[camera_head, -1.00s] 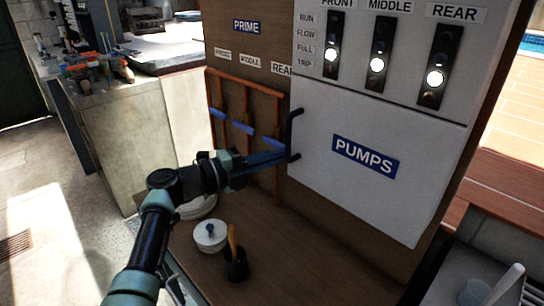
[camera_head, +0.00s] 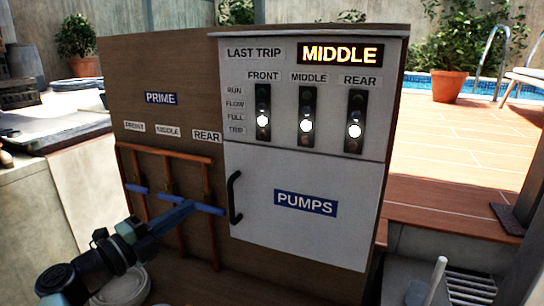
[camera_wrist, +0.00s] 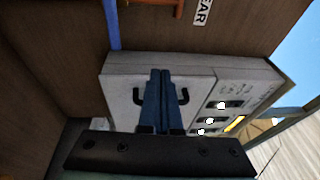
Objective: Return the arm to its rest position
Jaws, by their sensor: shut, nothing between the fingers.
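My gripper (camera_head: 188,207) reaches in from the lower left in the head view, in front of the pipes and left of the pump cabinet door (camera_head: 300,235). Its blue fingers are together and empty. In the wrist view the gripper (camera_wrist: 160,75) also shows shut, with the cabinet's black handle (camera_wrist: 183,96) behind the fingers. In the head view the black handle (camera_head: 233,197) stands clear to the right of the fingertips. The door is closed.
A sign (camera_head: 340,54) above three lit pump columns reads MIDDLE. Copper pipes (camera_head: 165,152) with blue levers (camera_head: 138,189) are close to my gripper. A white lidded pot (camera_head: 122,288) is below my arm. A stone counter (camera_head: 40,185) stands left.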

